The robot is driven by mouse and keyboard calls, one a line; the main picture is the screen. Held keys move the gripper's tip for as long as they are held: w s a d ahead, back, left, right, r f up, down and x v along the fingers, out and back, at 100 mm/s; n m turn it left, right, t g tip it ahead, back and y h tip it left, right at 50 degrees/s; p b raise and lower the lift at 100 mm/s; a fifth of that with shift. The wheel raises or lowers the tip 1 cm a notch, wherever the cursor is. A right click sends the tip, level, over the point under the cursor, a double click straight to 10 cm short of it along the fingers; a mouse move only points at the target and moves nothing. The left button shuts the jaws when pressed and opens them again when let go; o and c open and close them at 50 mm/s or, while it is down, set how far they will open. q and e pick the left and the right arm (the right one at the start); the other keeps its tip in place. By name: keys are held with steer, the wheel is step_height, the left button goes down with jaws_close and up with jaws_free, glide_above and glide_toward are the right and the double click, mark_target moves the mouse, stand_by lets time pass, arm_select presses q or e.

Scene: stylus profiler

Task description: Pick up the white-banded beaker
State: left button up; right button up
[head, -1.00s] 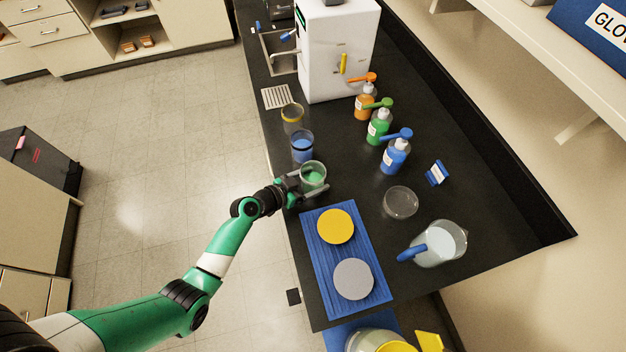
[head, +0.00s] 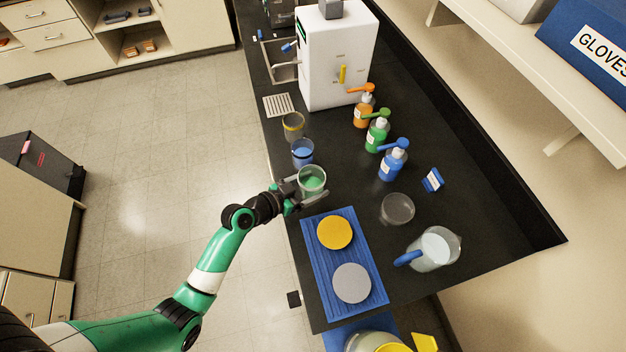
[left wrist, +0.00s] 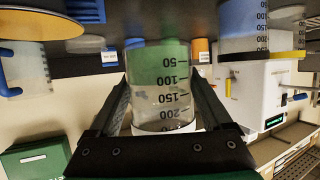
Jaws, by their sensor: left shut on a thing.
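The white-banded beaker (head: 312,182) holds green liquid and is by the counter's left edge in the head view. My left gripper (head: 309,195) is shut around its sides, and the beaker appears raised a little off the counter. In the left wrist view the beaker (left wrist: 160,85) sits between the two fingers (left wrist: 162,105), with its white band near the gripper's palm and its green liquid at the far end. That view is upside down. My right gripper is not in view.
A blue-liquid beaker (head: 303,153) and a yellow-banded beaker (head: 293,127) stand just behind. A blue mat (head: 318,262) with yellow (head: 335,232) and grey (head: 352,283) discs lies in front. Blue (head: 391,167), green (head: 376,137) and orange (head: 362,113) bottles, a glass dish (head: 397,209) and a pitcher (head: 436,249) stand to the right.

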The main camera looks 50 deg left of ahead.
mark_target(307, 189)
arm_select(q)
steer(key=r, duration=0.1)
steer(key=s+d+r, duration=0.1)
steer(key=s+r+p, duration=0.1)
steer(key=shift+d+r, duration=0.25)
steer(key=shift+d, duration=0.05)
steer(key=s+d+r+p, duration=0.1)
steer(key=s+d+r, duration=0.2)
steer(key=s+d, duration=0.2)
steer(key=shift+s+d, duration=0.15)
steer(key=shift+s, duration=0.65)
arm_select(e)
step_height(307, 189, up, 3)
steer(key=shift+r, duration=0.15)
arm_select(q)
steer(key=o, duration=1)
steer(key=shift+f, duration=0.1)
jaws_close()
